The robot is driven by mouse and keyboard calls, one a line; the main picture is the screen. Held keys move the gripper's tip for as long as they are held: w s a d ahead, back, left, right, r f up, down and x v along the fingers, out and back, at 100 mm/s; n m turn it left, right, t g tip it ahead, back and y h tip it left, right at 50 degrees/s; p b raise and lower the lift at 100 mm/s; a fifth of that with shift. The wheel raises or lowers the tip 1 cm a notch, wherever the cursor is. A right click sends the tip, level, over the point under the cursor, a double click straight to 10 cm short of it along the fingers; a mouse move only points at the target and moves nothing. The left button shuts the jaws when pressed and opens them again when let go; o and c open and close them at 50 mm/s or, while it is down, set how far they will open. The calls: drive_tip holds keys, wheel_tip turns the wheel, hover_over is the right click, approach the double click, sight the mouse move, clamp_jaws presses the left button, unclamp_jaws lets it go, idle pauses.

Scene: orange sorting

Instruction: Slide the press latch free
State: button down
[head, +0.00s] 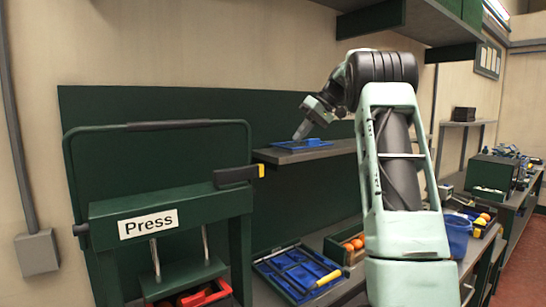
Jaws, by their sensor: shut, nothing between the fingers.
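The green press (101,211) stands at the left with a white "Press" label on its front. A black latch (234,175) with a yellow end sits at the press's upper right corner. A bar with a black grip (180,125) arches over the press. My gripper (298,135) is shut and empty, above a shelf to the right of the latch and apart from it. Its fingers look small and point down to the left.
The shelf (290,156) under my gripper holds a blue tray (290,145). A red container (222,289) with orange contents sits under the press. A blue case (290,270) with a yellow-handled tool lies on the bench. Oranges (355,244) lie in a box behind my arm. Cabinets overhang above.

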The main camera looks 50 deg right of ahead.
sight(252, 166)
drive_tip(key=w+a+f+p, duration=0.5)
drive_tip(key=a+f, duration=0.2)
drive_tip(key=shift+w+a+f, duration=0.25)
drive_tip(key=shift+a+f, duration=0.05)
drive_tip(key=shift+a, duration=0.05)
drive_tip(key=a+b, duration=0.2)
drive_tip(key=w+a+b, duration=0.1)
drive_tip(key=a+b, duration=0.1)
drive_tip(key=a, duration=0.1)
drive_tip(key=shift+w+a+f, duration=0.1)
drive_tip(key=shift+w+f, duration=0.05)
drive_tip(key=shift+f, duration=0.05)
drive_tip(key=shift+a+r, duration=0.15)
drive_tip(key=shift+a, duration=0.05)
drive_tip(key=shift+a, duration=0.1)
